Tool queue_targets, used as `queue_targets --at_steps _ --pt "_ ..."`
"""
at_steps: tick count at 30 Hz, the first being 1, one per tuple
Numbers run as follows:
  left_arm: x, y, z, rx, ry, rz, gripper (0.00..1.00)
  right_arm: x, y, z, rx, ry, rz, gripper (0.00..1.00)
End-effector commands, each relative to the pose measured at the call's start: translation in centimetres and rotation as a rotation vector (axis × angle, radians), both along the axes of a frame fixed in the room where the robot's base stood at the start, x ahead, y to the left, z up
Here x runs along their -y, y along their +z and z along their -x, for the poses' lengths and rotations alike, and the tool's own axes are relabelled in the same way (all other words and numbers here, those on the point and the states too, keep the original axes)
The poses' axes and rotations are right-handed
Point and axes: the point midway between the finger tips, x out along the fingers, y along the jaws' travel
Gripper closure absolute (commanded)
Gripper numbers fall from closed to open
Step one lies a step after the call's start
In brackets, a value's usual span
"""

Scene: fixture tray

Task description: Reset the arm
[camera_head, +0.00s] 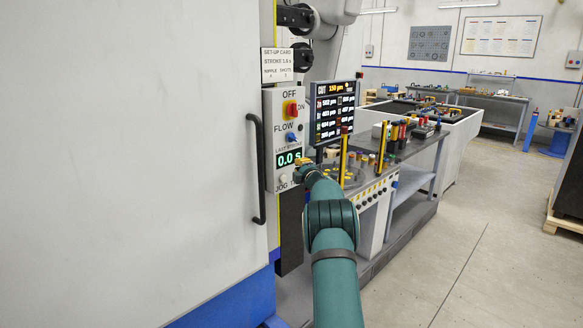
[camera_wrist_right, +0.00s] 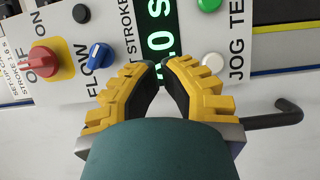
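My right arm reaches up from the bottom of the head view. Its yellow-fingered right gripper (camera_head: 303,167) is at the lower right of a white control panel (camera_head: 283,108). In the right wrist view, the two yellow fingers with dark pads meet or nearly meet at their tips (camera_wrist_right: 162,63), with nothing seen held. The tips are in front of the green digit display (camera_wrist_right: 158,35), which reads 0.0 s in the head view (camera_head: 289,158). I cannot tell whether they touch the panel. My left gripper is not in view.
The panel has a red knob on yellow (camera_wrist_right: 42,60), a blue FLOW knob (camera_wrist_right: 98,55), a green button (camera_wrist_right: 209,4) and a white JOG button (camera_wrist_right: 213,62). A black door handle (camera_head: 257,168) is left of the panel. A dark monitor (camera_head: 334,112) is close on the right. Open floor (camera_head: 490,250) lies farther right.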

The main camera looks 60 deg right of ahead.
Motion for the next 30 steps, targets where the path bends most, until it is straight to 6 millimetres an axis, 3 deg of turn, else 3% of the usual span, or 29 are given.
queue_targets --at_steps 20,23,26,30 --pt "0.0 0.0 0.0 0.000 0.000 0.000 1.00 0.0 -0.2 0.0 0.001 0.001 -0.007 1.00" --pt "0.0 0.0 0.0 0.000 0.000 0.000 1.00 -1.1 -1.8 -0.8 0.011 0.009 -0.065 1.00" --pt "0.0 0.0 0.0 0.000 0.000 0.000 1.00 -3.6 -5.3 -2.5 0.032 0.019 -0.198 1.00" --pt "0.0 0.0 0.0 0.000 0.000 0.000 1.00 -9.6 -12.0 -5.3 0.055 0.026 -0.460 1.00"
